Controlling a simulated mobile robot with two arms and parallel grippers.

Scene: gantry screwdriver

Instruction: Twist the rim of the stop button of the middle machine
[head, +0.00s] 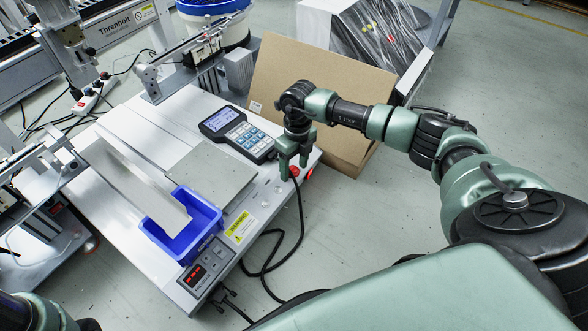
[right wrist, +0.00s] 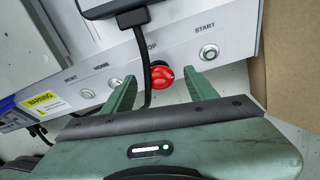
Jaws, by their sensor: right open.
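The red stop button (head: 294,171) sits on the front panel of the middle machine (head: 130,200). My right gripper (head: 293,167) is open above that panel edge, pointing down, with the button showing between its fingers. In the right wrist view the red button (right wrist: 162,78) lies between the tips of the right gripper (right wrist: 159,76), with a gap to each finger. It appears closer to the right finger. A black cable passes just left of the button, between the fingers, and partly covers the STOP label. My left gripper is out of view.
A handheld controller (head: 238,133) lies on the machine behind my gripper, its black cable (head: 270,250) hanging over the front edge. The START button (right wrist: 208,52) is right of the stop button. A cardboard box (head: 300,75) stands close behind. A blue bin (head: 185,230) is left.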

